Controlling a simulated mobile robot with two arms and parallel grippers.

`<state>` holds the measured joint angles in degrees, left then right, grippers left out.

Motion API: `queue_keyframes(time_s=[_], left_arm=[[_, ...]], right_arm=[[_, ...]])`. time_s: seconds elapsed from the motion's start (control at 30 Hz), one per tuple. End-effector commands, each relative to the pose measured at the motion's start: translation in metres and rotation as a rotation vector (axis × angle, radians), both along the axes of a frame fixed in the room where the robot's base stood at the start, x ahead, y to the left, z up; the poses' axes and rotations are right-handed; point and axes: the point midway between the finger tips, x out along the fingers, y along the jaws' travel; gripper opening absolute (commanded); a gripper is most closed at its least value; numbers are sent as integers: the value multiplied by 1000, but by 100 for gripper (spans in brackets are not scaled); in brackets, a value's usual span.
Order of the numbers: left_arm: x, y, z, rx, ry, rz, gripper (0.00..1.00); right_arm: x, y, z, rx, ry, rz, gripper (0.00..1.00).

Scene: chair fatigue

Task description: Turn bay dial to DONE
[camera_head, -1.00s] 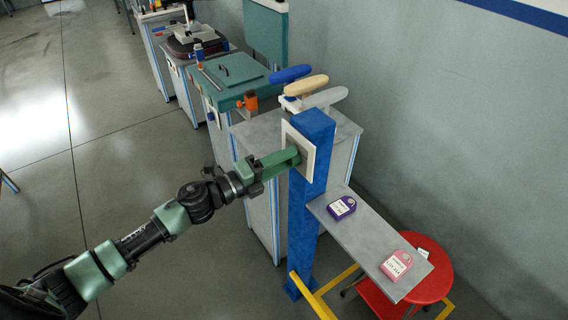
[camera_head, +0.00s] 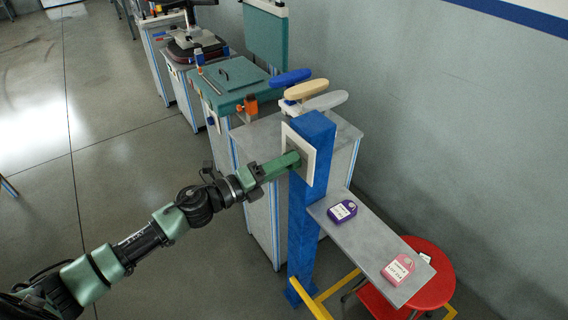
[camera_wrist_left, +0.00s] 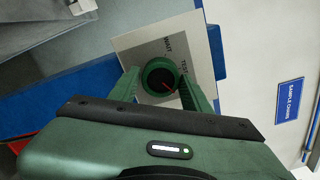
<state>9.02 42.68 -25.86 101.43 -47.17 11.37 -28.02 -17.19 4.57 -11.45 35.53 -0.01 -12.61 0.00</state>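The bay dial (camera_wrist_left: 160,78) is a round knob with a green rim, a dark face and a red pointer mark, on a pale square plate (camera_wrist_left: 132,42) fixed to a blue post (camera_head: 308,215). The plate reads WAIT and TEST near the dial; no DONE label is readable. The red mark slants to the lower right in the left wrist view, toward one finger. My left gripper (camera_wrist_left: 160,88) has its green fingers on both sides of the dial, seemingly pressed on it. In the head view the left gripper (camera_head: 297,160) reaches the plate and hides the dial. My right gripper is not in view.
A grey shelf (camera_head: 362,245) on the post holds a purple tag (camera_head: 342,210) and a pink tag (camera_head: 397,270). A red stool (camera_head: 437,285) and yellow rails (camera_head: 335,287) stand below. Benches (camera_head: 235,85) line the back. The floor at left is clear.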

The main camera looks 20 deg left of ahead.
Motion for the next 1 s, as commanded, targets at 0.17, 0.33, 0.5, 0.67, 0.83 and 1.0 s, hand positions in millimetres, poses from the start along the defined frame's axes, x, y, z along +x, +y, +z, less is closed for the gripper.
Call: queue_keyframes(time_s=[0.17,0.33,0.5,0.67,0.83,1.0], left_arm=[[0,0,0,-1,2,0,65],[0,1,0,-2,1,1,65],[-10,9,-3,-1,2,2,65],[-31,25,-5,0,4,3,65],[-50,39,-4,-1,4,1,65],[-59,47,-2,-2,3,2,65]], right_arm=[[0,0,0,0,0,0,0],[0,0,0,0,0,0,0],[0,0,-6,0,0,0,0],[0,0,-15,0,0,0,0],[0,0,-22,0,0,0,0],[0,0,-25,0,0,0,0]])
